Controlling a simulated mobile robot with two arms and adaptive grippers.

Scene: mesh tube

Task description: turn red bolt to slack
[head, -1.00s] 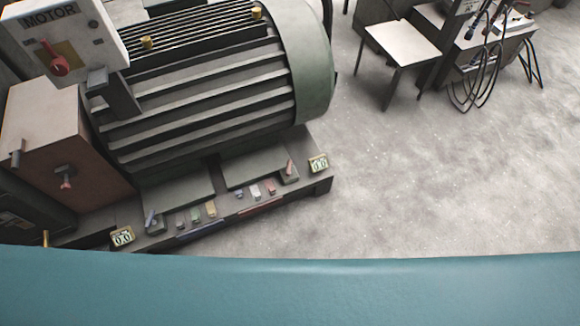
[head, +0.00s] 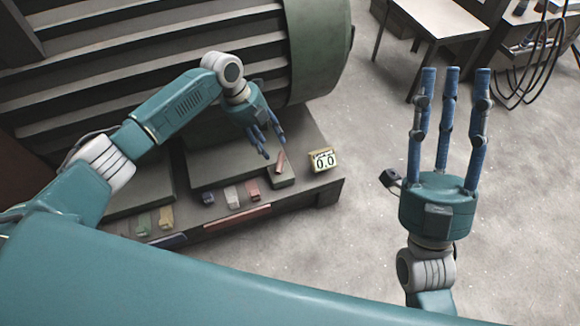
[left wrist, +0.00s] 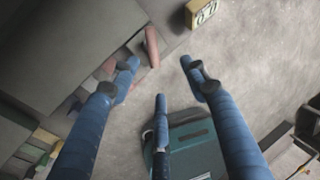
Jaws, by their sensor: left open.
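The red bolt (head: 280,161) stands tilted on a small dark block at the right end of the motor's base. It also shows at the top of the left wrist view (left wrist: 152,47). My left gripper (head: 267,143) is open and empty, just above and beside the bolt, its fingers pointing down at the base. In the left wrist view its spread fingers (left wrist: 160,72) hold nothing, and the bolt lies beyond the left fingertip. A display (head: 323,160) reading 0.0 sits right of the bolt. My right gripper (head: 447,85) is open and empty, fingers pointing up, over the floor.
The big ribbed motor (head: 320,45) rises behind the base (head: 250,222). Small coloured pieces, including a white one (head: 232,197) and a red one (head: 252,190), line the base's front. A small table (head: 440,18) stands at the back right. Grey floor (head: 370,120) is free between.

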